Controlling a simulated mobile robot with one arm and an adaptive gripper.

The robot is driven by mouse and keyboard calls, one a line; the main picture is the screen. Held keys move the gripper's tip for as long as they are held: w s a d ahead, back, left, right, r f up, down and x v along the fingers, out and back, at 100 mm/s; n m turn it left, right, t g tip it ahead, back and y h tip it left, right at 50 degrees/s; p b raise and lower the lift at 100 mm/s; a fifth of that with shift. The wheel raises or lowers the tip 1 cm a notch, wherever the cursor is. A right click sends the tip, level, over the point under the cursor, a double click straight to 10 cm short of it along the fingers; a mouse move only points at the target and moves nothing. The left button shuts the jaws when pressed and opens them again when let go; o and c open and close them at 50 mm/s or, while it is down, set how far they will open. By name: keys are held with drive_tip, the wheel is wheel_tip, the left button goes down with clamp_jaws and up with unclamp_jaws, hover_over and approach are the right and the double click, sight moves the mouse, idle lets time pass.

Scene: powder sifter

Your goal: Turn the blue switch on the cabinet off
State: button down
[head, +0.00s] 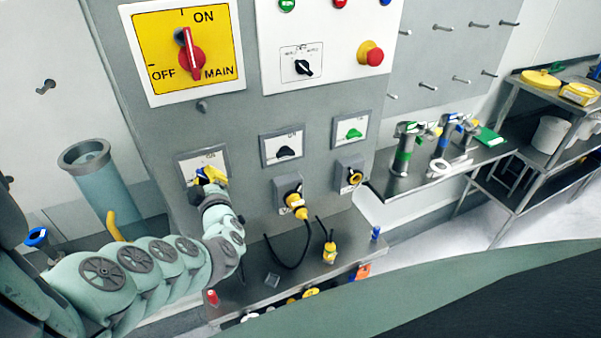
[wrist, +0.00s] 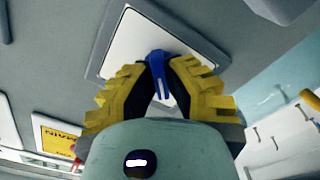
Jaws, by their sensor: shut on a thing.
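The blue switch (wrist: 158,66) is on a white panel (wrist: 135,45) on the grey cabinet. In the wrist view my gripper (wrist: 160,75) has its two yellow fingers closed around the switch handle, one on each side. In the head view my gripper (head: 211,176) is at the lower left panel (head: 188,165) of the cabinet and covers most of the blue switch. The switch's exact angle and its printed labels cannot be read clearly.
A black switch (head: 286,152) and a green switch (head: 354,134) sit to the right. The red main switch (head: 191,55) is above. A yellow plug (head: 296,203) with a black cable is in a socket below. A metal shelf (head: 262,290) juts out under the cabinet.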

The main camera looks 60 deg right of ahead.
drive_tip(key=n, duration=0.1)
drive_tip(key=n+b, duration=0.1)
drive_tip(key=n, duration=0.2)
drive_tip(key=shift+f+n, duration=0.25)
drive_tip(key=shift+n, duration=0.05)
drive_tip(key=n+b, duration=0.2)
drive_tip(key=n, duration=0.3)
drive_tip(key=shift+r, duration=0.1)
idle(0.4)
drive_tip(key=c, duration=1)
unclamp_jaws()
drive_tip(key=shift+r, duration=0.1)
